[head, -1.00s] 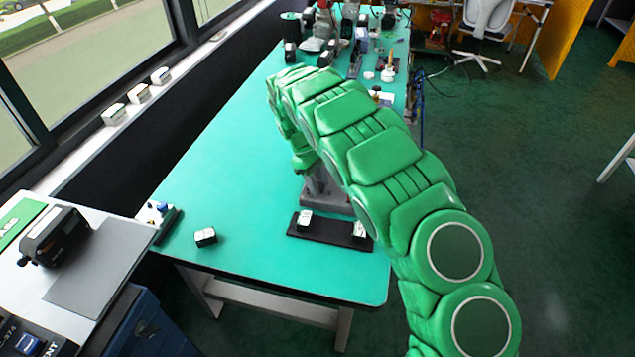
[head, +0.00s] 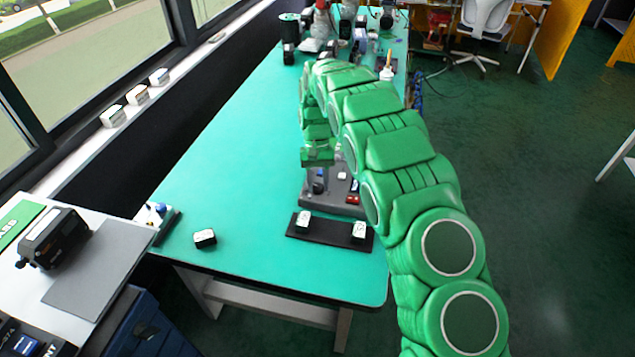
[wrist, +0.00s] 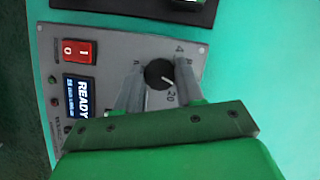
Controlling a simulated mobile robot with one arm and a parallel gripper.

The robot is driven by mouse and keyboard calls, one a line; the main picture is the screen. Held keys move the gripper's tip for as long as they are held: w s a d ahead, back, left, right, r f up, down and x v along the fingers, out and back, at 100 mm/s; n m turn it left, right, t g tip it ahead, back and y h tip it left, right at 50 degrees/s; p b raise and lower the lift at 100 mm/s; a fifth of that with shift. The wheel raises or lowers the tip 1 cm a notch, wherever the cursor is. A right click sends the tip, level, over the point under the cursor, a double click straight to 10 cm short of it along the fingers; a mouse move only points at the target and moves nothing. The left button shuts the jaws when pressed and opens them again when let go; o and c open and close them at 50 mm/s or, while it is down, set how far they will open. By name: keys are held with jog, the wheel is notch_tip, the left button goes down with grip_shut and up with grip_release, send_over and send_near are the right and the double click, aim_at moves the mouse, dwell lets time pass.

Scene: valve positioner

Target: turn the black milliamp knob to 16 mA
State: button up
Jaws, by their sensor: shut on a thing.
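The black milliamp knob (wrist: 158,73) sits on the grey face of the positioner box (wrist: 110,50). Its white pointer line slants to the lower right in the wrist view. A "20" is printed just below the knob; the other scale marks are too blurred to read surely. My gripper (wrist: 155,80) is over the panel, one metal finger on each side of the knob, shut on it. In the head view my gripper (head: 317,180) points down at the box (head: 338,200), and the knob is mostly hidden there.
The panel has a red rocker switch (wrist: 80,51) and a display (wrist: 80,97) reading "READY". A black strip (head: 330,232) with two small white-topped blocks lies in front of the box. Another block (head: 205,238) lies left on the green table. Tools crowd the table's far end.

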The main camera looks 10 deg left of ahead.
jog(key=shift+m, duration=0.6)
jog(key=shift+y, duration=0.3)
jog(key=o, duration=1)
jog(key=shift+o, duration=0.2)
jog(key=shift+w+r, duration=0.1)
jog(key=shift+r, duration=0.05)
jog(key=v, duration=0.7)
jog(key=shift+r, duration=0.2)
